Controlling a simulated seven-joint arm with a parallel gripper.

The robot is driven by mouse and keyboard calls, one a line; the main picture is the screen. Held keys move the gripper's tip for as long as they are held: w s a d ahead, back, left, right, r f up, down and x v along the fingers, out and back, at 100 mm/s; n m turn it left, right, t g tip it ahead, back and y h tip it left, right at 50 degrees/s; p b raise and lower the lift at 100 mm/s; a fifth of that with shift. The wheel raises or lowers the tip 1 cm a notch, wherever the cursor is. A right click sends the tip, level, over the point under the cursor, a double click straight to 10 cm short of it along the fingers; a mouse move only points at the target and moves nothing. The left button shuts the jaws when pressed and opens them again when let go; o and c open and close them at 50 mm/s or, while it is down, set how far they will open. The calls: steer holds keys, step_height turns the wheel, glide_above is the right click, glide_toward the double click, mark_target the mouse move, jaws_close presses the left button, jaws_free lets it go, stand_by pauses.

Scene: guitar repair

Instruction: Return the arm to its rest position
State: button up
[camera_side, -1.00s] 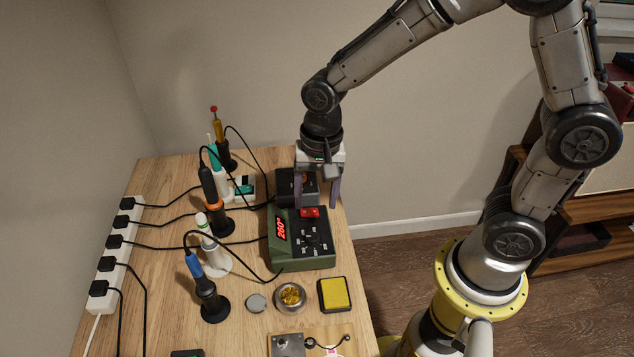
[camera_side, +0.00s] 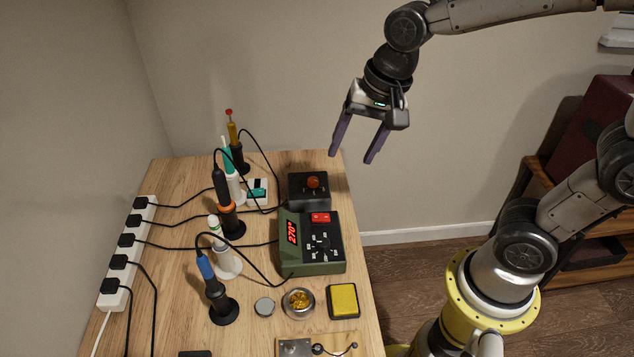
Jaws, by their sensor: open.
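My gripper (camera_side: 351,158) hangs in the air above the far right edge of the workbench. Its two purple fingers are spread apart with nothing between them. The gripper is clear of everything on the bench. My arm is raised and reaches in from the upper right.
Several tools stand in holders, including a blue-handled iron (camera_side: 206,268). A power strip (camera_side: 125,250), yellow sponge (camera_side: 343,299) and wool tin (camera_side: 299,302) lie around.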

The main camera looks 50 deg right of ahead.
steer(key=s+d+r+n+t, duration=0.1)
steer(key=s+d+n, duration=0.1)
steer(key=s+n, duration=0.3)
steer(key=s+d+r+n+t, duration=0.1)
steer(key=s+d+n, duration=0.1)
steer(key=s+n, duration=0.3)
steer(key=s, duration=0.3)
steer(key=shift+s+d+r+h, duration=0.2)
steer(key=shift+s+d+h, duration=0.1)
steer(key=shift+h, duration=0.1)
steer(key=shift+o, duration=0.3)
